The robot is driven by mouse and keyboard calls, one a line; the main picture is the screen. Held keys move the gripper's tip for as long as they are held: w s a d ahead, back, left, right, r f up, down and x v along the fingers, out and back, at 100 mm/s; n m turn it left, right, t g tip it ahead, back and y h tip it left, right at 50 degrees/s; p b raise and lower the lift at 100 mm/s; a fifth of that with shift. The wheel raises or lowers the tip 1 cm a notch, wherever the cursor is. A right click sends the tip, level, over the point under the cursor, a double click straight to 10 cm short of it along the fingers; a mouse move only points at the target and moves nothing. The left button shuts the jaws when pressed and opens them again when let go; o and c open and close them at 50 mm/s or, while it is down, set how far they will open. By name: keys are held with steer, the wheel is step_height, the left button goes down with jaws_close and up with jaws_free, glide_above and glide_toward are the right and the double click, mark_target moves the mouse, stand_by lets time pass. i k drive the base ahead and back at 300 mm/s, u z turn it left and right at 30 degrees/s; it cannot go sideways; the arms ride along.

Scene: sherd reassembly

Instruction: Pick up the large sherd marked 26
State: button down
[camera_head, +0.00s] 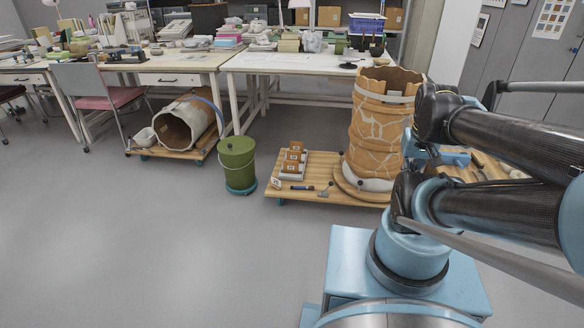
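A large terracotta vessel (376,117), rebuilt from pieces with pale joint lines, stands upright on a low wooden platform (330,164). Its rim is jagged, and a pale band runs around it near the top. A light rack (291,172) on the platform, left of the vessel, holds a few orange-brown sherds (295,157) with small white labels. The label marks are too small to read, so I cannot tell which sherd is 26. My arm fills the right side and hides part of the vessel's right edge. My gripper is not visible.
A green lidded bucket (237,163) stands on the floor left of the platform. Further left, a large broken vessel (186,123) lies on a low dolly. Cluttered tables (290,62) and a pink-seated chair (105,98) are behind. The left foreground floor is clear.

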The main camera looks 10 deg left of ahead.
mark_target(292, 155)
steer(key=z, duration=0.05)
steer(key=k, duration=0.5)
steer(key=u, duration=0.6)
steer(key=i, duration=1.65)
steer(key=z, duration=0.4)
